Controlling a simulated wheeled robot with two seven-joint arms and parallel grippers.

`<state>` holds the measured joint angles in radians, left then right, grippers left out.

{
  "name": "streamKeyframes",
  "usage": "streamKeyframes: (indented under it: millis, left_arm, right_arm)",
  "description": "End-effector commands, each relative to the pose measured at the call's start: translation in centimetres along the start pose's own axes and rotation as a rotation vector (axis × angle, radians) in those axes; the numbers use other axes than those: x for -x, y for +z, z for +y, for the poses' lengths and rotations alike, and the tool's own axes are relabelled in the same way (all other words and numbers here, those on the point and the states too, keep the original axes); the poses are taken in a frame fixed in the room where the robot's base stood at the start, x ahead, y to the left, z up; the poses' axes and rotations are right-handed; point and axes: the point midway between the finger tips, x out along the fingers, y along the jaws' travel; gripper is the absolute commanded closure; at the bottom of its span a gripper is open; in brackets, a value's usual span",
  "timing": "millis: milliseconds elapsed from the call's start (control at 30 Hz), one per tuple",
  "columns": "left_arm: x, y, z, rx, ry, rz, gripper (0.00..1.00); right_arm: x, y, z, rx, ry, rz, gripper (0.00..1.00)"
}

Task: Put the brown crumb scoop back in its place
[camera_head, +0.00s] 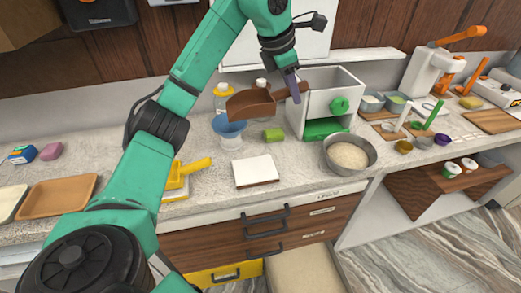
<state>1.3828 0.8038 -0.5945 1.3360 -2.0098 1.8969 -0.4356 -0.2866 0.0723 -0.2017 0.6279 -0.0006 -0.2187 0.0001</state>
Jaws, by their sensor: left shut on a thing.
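The brown crumb scoop (250,103) is in the air above the back of the counter, level with the top of a white box with a green knob. Its wide pan points left and its handle points right. My left gripper (293,93) comes down from above and is shut on the scoop's handle. The fingertips are small and partly hidden at the handle. My right gripper is not in view.
The white box (345,103) and a metal bowl (349,154) are to the right. A yellow scoop (189,171) lies left. A lower drawer (305,272) is open.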

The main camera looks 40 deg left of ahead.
Motion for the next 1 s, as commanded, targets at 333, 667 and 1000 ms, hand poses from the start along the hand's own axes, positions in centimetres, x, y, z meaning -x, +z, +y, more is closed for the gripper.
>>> streamKeyframes:
  millis: [333, 667, 1000]
  left_arm:
    - [0.0, 0.0, 0.0, -0.002, 0.000, -0.002, 1.00]
    - [-5.7, -2.5, -1.2, -0.002, -0.005, 0.007, 1.00]
    - [-13.6, -5.7, -2.8, -0.002, -0.002, 0.000, 1.00]
  right_arm:
    - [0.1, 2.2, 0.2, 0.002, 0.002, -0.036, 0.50]
    - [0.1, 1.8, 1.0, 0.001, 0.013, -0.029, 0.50]
    - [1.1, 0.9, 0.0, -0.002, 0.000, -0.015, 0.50]
